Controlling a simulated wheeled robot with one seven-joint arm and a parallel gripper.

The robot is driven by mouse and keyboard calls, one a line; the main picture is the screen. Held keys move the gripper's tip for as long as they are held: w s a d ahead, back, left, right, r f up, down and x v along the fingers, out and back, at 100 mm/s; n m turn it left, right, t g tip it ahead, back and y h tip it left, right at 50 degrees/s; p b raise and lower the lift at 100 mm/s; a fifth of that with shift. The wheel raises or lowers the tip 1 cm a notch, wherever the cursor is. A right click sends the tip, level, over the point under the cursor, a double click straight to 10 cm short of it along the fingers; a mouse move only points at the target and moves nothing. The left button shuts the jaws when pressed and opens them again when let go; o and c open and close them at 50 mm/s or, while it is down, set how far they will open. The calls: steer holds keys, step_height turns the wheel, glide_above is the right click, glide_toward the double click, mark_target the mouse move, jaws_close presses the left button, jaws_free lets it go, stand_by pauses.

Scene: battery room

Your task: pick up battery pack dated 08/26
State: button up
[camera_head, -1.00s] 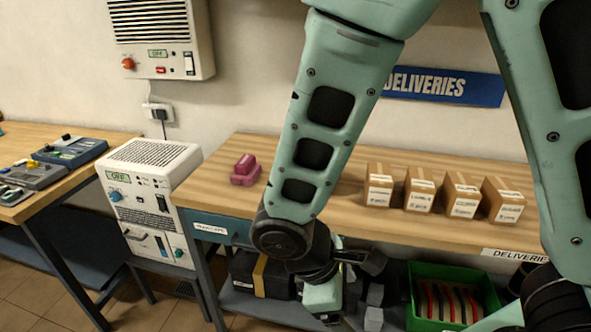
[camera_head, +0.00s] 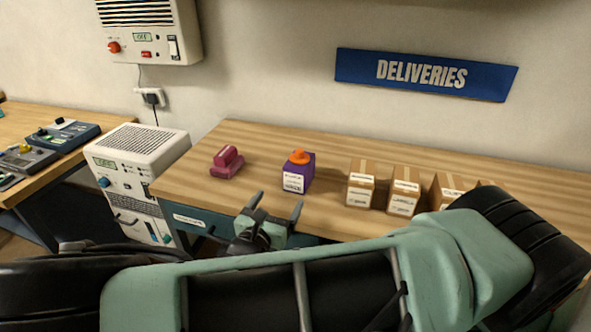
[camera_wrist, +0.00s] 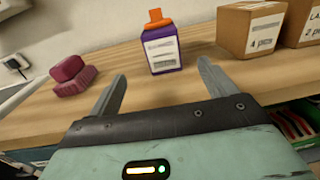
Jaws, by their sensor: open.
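A purple pack (camera_head: 299,178) with an orange top and a white label stands upright on the wooden table, near its front edge. The wrist view shows the pack (camera_wrist: 163,49) ahead of my gripper, between the lines of the two fingers. Its label is too small to read, so I cannot tell its date. My gripper (camera_head: 278,202) is open and empty at the table's front edge, short of the pack and a little to its left. The wrist view shows both fingers (camera_wrist: 161,72) spread apart, touching nothing.
Pink blocks (camera_head: 227,162) lie left of the pack. Several labelled cardboard boxes (camera_head: 360,186) stand close to its right. A white unit (camera_head: 140,160) stands left of the table (camera_head: 270,138). A blue DELIVERIES sign (camera_head: 425,75) hangs behind. The table behind the pack is clear.

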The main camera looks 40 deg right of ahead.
mark_target(299, 168)
steer(key=p+x, duration=0.4)
steer(key=x, duration=1.1)
steer(key=shift+d+f, duration=0.1)
steer(key=shift+d, duration=0.15)
steer(key=shift+s, duration=0.1)
steer(key=c, duration=1.7)
jaws_close()
